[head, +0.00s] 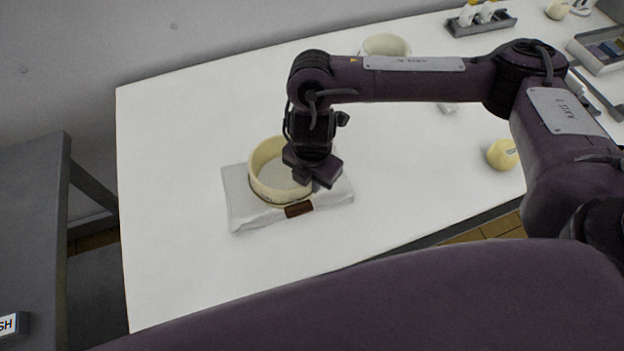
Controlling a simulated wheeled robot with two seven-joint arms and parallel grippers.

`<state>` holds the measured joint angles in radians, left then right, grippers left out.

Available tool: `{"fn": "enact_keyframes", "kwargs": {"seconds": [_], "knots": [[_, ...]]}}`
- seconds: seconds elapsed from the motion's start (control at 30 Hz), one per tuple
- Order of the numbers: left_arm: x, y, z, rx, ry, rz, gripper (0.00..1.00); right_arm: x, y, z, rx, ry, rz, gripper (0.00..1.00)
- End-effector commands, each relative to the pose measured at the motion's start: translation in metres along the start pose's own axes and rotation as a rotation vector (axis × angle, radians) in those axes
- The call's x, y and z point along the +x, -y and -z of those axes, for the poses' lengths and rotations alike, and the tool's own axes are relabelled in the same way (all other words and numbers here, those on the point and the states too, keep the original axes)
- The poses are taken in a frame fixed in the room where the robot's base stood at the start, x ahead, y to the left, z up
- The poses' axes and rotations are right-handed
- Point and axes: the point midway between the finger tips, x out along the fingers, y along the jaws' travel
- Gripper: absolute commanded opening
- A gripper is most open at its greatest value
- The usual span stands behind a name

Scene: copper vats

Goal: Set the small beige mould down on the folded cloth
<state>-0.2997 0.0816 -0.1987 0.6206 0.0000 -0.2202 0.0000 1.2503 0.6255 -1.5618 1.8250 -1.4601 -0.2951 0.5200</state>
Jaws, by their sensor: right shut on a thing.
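The small beige mould (267,190) is a round, open ring-like tub with a pale inside. It is at the folded cloth (243,214), a white flat pad with a brown tag on its front edge. The mould looks upright and over the cloth; I cannot tell whether it rests fully on it. My right gripper (304,180) comes down from above and is shut on the mould's right wall. Its fingertips are partly hidden by the gripper body. My left gripper is not in view.
Another beige tub (385,44) stands behind my right arm. A yellowish round object (502,154) lies at the right. A dark tray (481,23) with white bottles and a grey tray (600,52) are at the back right. The white table (180,180) is clear left of the cloth.

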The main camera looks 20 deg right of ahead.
Motion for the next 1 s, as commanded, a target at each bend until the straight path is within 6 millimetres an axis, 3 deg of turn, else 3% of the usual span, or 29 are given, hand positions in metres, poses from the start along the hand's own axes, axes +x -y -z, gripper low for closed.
{"fn": "enact_keyframes", "kwargs": {"seconds": [0.67,0.7,0.87,1.0], "knots": [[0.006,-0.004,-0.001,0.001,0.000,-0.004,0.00,0.010,-0.001,0.000,0.000,0.000,-0.004,0.00],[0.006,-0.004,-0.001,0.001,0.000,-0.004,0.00,0.011,-0.001,0.000,0.000,0.000,-0.002,0.08],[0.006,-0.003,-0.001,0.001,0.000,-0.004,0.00,0.011,-0.001,0.000,0.000,0.000,-0.001,0.29],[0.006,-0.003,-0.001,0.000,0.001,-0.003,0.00,0.011,-0.001,0.000,0.000,0.000,-0.001,0.29]]}}
